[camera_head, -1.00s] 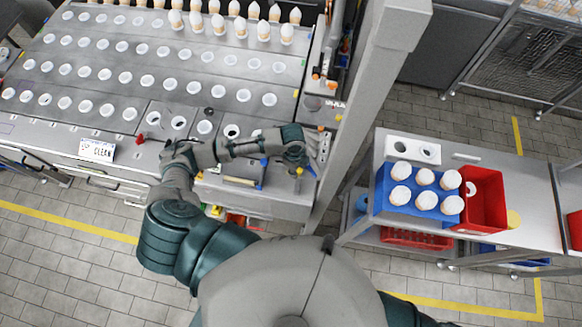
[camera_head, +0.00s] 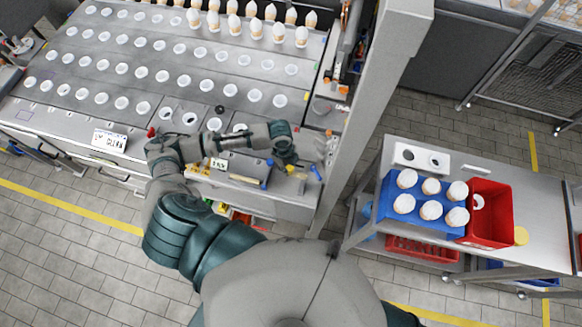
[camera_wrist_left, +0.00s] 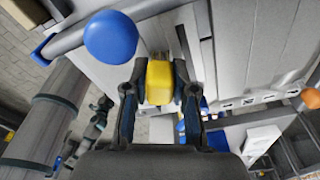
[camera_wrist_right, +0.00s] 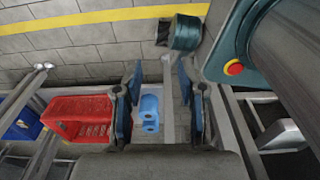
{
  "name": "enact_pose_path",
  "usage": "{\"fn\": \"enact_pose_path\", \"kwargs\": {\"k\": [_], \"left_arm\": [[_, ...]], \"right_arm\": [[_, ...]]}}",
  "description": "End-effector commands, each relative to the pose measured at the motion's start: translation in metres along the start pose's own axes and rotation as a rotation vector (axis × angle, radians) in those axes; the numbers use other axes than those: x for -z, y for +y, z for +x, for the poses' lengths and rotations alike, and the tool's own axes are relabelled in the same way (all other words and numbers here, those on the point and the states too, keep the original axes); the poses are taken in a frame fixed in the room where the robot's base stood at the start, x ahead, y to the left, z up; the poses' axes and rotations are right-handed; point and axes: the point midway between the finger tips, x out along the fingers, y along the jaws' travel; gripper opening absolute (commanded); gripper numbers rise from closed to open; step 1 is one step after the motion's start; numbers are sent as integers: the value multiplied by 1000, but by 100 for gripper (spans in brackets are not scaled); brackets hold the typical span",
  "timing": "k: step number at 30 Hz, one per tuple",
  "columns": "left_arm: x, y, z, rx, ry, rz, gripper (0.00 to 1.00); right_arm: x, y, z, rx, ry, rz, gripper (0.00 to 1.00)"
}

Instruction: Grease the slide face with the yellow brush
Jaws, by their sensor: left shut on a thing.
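My left gripper (camera_wrist_left: 158,90) is shut on the yellow brush (camera_wrist_left: 157,80), which shows as a yellow block between its fingers in the left wrist view. My right gripper (camera_wrist_right: 162,103) is open and empty in the right wrist view.
A blue ball-shaped knob (camera_wrist_left: 110,37) sits near the left gripper.

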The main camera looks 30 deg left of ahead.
Motion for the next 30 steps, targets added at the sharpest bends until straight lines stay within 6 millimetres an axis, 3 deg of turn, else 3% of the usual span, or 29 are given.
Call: {"fn": "enact_pose_path", "kwargs": {"k": [5,21,30], "left_arm": [[3,-1,-4,1,-2,1,0],[6,-1,-57,1,0,-1,0],[7,-1,-60,0,-1,0,0]], "right_arm": [[0,0,0,0,0,-1,40],[-3,14,0,-16,-4,-7,40],[-2,8,0,-9,-2,-4,40]]}}
